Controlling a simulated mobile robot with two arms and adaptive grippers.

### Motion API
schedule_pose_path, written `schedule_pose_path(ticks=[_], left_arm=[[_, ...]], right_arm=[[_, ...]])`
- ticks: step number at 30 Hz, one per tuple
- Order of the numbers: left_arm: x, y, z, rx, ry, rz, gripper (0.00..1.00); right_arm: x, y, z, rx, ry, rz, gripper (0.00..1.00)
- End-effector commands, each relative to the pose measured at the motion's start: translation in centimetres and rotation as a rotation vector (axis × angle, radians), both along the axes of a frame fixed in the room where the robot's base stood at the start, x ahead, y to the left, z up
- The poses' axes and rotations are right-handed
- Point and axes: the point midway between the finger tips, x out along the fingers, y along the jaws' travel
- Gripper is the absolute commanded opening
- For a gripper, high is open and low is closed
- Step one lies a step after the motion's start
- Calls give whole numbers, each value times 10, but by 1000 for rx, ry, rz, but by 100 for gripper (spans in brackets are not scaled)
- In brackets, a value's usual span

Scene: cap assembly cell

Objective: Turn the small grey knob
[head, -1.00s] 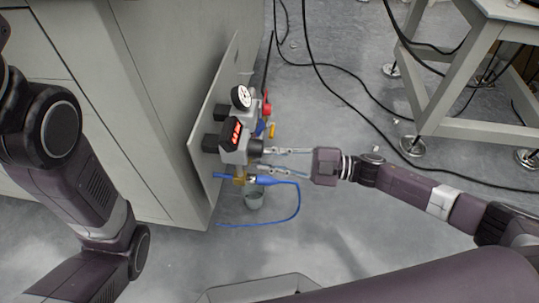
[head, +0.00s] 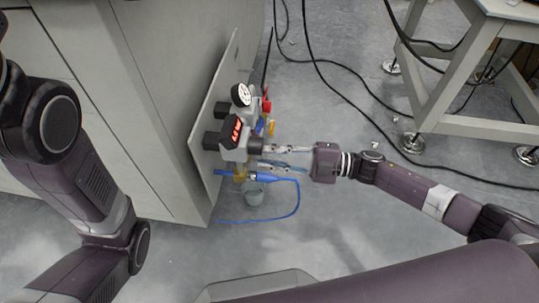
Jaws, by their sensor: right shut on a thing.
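The small grey knob (head: 255,146) sticks out to the right from the pneumatic unit, beside the red digital display (head: 236,131). My right gripper (head: 266,156) reaches in from the right, with its fingertips at the knob. It is shut on the knob, one finger above the other in the picture. The fingers partly cover the knob, so its exact turn angle cannot be told. My left arm shows at the left, but its gripper is out of view.
The unit sits on a grey panel (head: 205,119) beside a cabinet (head: 157,100). A round gauge (head: 241,95) is above; a blue fitting and hose (head: 262,177) and grey cup (head: 254,194) are below. Black cables (head: 335,98) cross the floor near a table frame (head: 440,85).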

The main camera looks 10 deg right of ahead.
Motion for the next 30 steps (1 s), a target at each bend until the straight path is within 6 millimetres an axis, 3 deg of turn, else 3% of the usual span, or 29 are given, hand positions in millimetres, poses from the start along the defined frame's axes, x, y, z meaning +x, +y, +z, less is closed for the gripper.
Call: schedule_pose_path(ticks=[5,16,30], left_arm=[[0,0,0,0,0,0,67],[1,1,0,-3,3,-1,67],[0,0,0,-1,1,0,67]], right_arm=[[-1,0,-1,-2,1,2,36],[-2,-6,-1,-2,2,-2,36],[-30,-92,-2,-5,3,-1,36]])
